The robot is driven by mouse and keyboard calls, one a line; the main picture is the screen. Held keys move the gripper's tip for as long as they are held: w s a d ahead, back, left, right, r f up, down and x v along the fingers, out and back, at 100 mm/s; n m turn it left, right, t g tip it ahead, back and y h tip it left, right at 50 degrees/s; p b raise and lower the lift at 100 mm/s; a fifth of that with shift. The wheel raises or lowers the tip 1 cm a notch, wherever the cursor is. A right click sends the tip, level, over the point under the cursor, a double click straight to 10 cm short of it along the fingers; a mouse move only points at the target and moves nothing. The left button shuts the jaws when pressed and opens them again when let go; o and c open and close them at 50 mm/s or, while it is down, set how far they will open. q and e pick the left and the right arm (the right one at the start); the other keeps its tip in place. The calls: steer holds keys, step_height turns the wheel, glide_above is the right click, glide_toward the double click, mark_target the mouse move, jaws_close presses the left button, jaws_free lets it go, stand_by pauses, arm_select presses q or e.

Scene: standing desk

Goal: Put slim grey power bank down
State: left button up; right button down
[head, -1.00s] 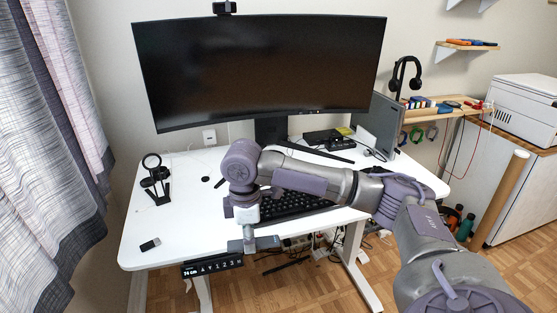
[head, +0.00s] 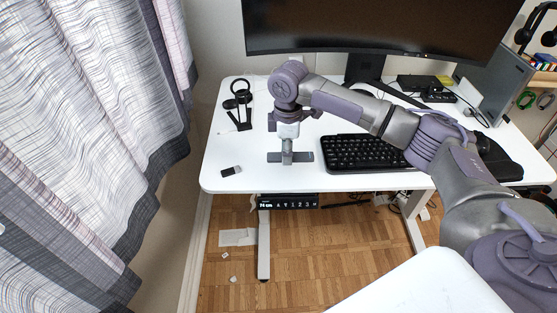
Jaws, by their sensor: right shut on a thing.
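My right gripper (head: 287,152) points down over the front part of the white standing desk (head: 232,135), left of the keyboard. It is shut on the slim grey power bank (head: 303,157), a flat dark grey bar sticking out on both sides of the fingers. The power bank is at or just above the desk top, near the front edge; I cannot tell whether it touches. My left gripper is not in view.
A black keyboard (head: 362,153) lies to the right of the gripper. A small black object (head: 231,171) lies at the front left, and a black stand (head: 240,105) is behind it. The monitor (head: 375,30) is at the back. White desk between these is bare.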

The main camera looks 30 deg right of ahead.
mark_target(276, 170)
steer(key=w+a+f, duration=0.1)
steer(key=w, duration=0.1)
steer(key=shift+w+a+f, duration=0.3)
steer(key=shift+a+f, duration=0.1)
steer(key=shift+f, duration=2.05)
steer(key=c, duration=0.8)
jaws_free()
steer(key=shift+f, duration=0.15)
step_height(276, 170, up, 12)
steer(key=shift+r, duration=0.2)
